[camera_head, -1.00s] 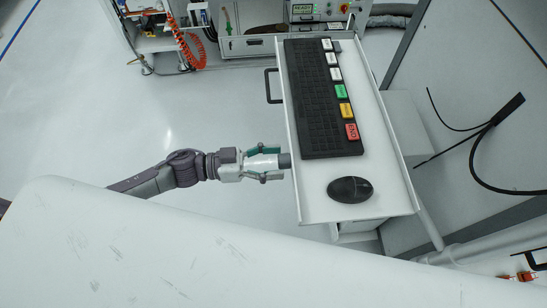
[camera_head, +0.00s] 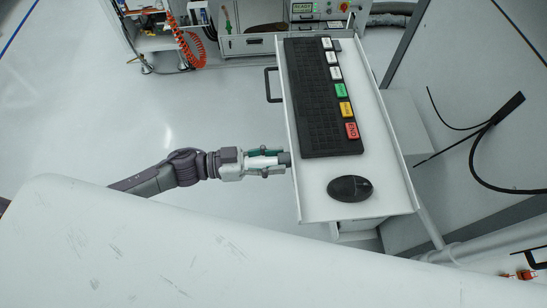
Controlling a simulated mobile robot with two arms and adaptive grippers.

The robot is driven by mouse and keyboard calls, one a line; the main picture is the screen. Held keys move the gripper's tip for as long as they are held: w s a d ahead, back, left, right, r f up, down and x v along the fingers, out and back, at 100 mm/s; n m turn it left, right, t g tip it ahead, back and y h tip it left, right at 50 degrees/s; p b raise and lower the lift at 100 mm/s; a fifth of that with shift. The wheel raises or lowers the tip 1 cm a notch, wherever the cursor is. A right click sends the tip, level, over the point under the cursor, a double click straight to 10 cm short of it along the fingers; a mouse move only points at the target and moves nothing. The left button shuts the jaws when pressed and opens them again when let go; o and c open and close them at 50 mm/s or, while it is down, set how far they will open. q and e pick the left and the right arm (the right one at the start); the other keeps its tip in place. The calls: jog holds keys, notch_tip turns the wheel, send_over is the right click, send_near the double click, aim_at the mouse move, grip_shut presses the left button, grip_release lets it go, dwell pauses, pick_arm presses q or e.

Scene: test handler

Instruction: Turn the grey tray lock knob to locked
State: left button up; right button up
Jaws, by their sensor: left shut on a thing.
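The grey lock knob (camera_head: 284,158) is a short dark grey cylinder on the left side of the white keyboard tray (camera_head: 312,205). My left gripper (camera_head: 279,158) comes in from the left, level with the tray's side. Its green-lined fingers are shut on the knob, with one finger on the far side and one on the near side. The fingers hide part of the knob, and I cannot read which way it is turned. My right gripper is not in view.
A broad white surface (camera_head: 150,250) fills the foreground.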

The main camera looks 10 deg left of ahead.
pick_arm(q)
jog(key=shift+f+m+b, duration=0.1)
jog(key=shift+m+b, duration=1.8)
jog(key=shift+m, duration=6.7)
jog(key=o, duration=1.1)
jog(key=shift+o, duration=0.2)
jog(key=v, duration=1.2)
